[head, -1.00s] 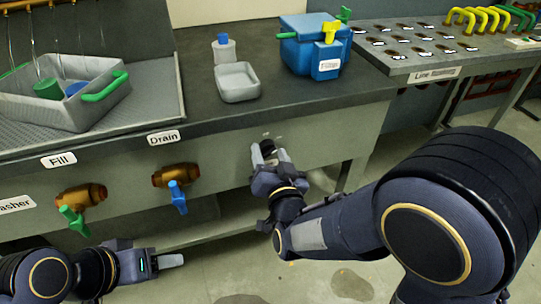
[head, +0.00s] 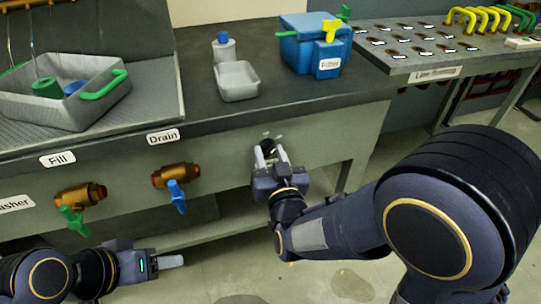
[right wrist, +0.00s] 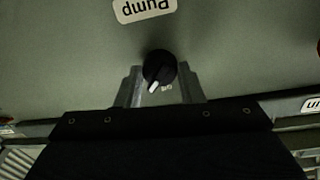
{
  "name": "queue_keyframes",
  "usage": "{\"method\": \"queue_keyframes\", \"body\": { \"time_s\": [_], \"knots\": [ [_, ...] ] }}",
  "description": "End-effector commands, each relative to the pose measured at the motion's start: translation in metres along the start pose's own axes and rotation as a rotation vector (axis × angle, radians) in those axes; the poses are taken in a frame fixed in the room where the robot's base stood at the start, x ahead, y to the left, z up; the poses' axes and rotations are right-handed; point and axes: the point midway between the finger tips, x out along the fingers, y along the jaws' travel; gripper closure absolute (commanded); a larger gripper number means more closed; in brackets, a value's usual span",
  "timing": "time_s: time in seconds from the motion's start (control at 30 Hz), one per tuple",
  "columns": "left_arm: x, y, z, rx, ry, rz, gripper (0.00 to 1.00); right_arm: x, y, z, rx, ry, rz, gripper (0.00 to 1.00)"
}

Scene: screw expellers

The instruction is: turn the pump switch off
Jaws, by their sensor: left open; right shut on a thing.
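The pump switch (right wrist: 160,66) is a round black knob with a white pointer, on the grey panel below a label reading "Pump", upside down in the right wrist view. The pointer aims down and slightly left there. My right gripper (right wrist: 162,78) is shut on the knob, one finger on each side. In the head view the knob (head: 267,146) is small and dark behind the fingertips of my right gripper (head: 272,155). Its pointer cannot be made out there. My left gripper (head: 170,262) is open and empty at the lower left, away from the switch.
The Fill valve (head: 78,197) with a green handle and the Drain valve (head: 176,176) with a blue handle stick out of the panel to the left. On the counter stand a grey tub (head: 60,112), a small grey tray (head: 236,82), a bottle (head: 224,49) and a blue box (head: 308,52).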

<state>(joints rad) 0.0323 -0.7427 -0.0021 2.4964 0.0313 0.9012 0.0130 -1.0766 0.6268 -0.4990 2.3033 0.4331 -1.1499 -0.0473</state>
Motion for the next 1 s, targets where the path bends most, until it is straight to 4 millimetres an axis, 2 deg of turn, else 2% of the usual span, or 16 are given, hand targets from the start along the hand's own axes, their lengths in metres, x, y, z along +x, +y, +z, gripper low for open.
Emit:
{"method": "queue_keyframes", "body": {
  "time_s": [0.6,1.0],
  "knots": [
    [0.0012,-0.0005,0.0006,0.0,0.0,0.0,0.44,-0.0003,0.001,0.0015,-0.546,0.039,-0.019,0.88],
    [0.0006,-0.0003,0.0003,0.0,0.0,0.0,0.44,-0.0003,0.0012,0.002,-0.724,0.051,-0.026,0.88]
  ]
}}
